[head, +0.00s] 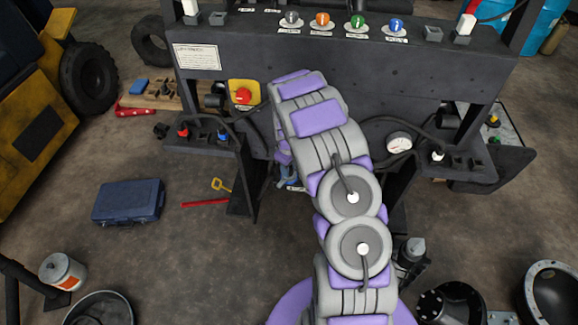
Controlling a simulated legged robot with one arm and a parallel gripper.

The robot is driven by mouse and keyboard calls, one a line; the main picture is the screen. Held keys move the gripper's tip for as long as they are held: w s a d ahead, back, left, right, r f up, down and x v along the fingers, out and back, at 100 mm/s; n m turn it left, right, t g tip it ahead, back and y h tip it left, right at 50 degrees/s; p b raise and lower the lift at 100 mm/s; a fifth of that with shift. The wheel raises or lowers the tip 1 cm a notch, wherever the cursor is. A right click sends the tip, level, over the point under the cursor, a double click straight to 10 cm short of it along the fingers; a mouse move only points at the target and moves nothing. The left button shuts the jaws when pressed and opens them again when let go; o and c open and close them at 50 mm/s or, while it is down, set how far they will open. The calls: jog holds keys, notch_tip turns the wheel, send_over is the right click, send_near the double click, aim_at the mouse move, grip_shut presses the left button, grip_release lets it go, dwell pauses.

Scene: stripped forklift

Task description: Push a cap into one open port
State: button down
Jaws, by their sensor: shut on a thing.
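My gripper (286,178) is mostly hidden behind my own arm, below the middle of the dark forklift frame (420,85). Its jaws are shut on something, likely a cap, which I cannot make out. Several coloured caps sit in a row on the frame's top: grey (292,18), orange (322,19), green (357,21) and blue (396,25). A red-tipped fitting (182,132) and a blue-tipped one (222,135) stand on the left bracket. A white-tipped fitting (437,157) stands on the right bracket beside dark sockets. I cannot tell which ports are open.
A red button on a yellow box (243,95) and a gauge (398,142) flank my arm. Hoses hang near both.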

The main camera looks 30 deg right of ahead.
jog(key=shift+f, duration=0.15)
jog(key=c, duration=0.6)
grip_release()
